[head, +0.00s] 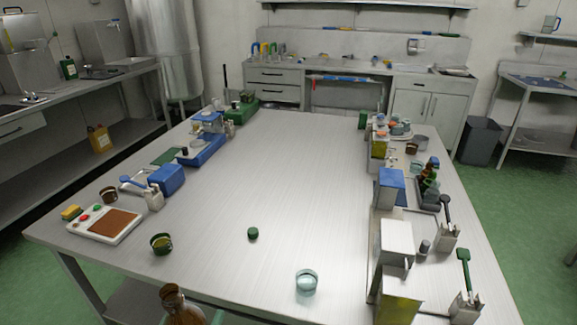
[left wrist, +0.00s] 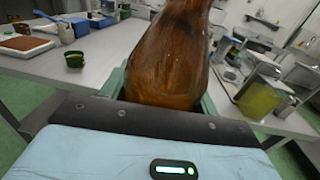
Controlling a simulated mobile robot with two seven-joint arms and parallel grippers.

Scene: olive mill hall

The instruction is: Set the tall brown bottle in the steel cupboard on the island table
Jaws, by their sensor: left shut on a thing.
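The tall brown bottle (head: 182,307) shows at the bottom edge of the head view, at the near edge of the island table (head: 225,190). In the left wrist view the brown bottle (left wrist: 168,55) fills the middle, and its top is cut off. My left gripper (left wrist: 160,92) is shut on the bottle, with a green finger on either side of it. The bottle's base is hidden in the head view. My right gripper is not in view. A grey two-door cupboard (head: 428,108) stands shut at the back; I cannot tell if it is the steel cupboard.
A green lid-like disc (head: 253,233), a glass cup (head: 306,282) and a green cup (head: 161,243) stand on the near part of the table. A scale-like tray (head: 105,225) is at left. Containers line the right side. The table's middle is clear.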

